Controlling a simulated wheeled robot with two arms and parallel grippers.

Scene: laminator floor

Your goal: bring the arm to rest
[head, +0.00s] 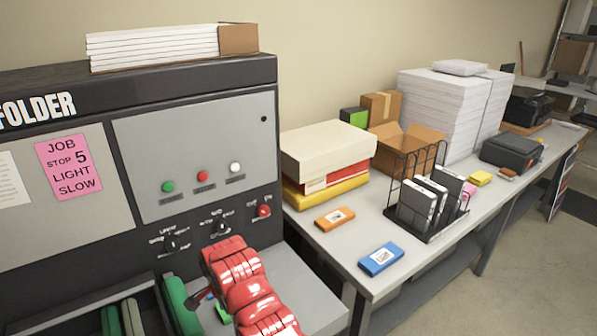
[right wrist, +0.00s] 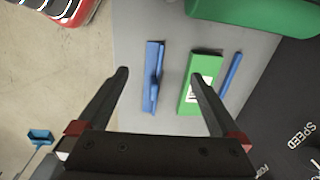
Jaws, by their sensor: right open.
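My right gripper (right wrist: 160,75) is open in the right wrist view, its two dark fingers spread apart with nothing between them that I can see held. Beyond the fingers lie a blue tool-like piece (right wrist: 153,78) and a green box with a white label (right wrist: 189,92) on a grey surface (right wrist: 132,28). Whether the fingertips touch either cannot be told. My left gripper is not in view.
Right of the machine, a grey table (head: 335,255) holds an orange box (head: 335,218), a blue box (head: 381,259), a wire rack (head: 433,235), an open carton (head: 410,143) and paper stacks (head: 440,105).

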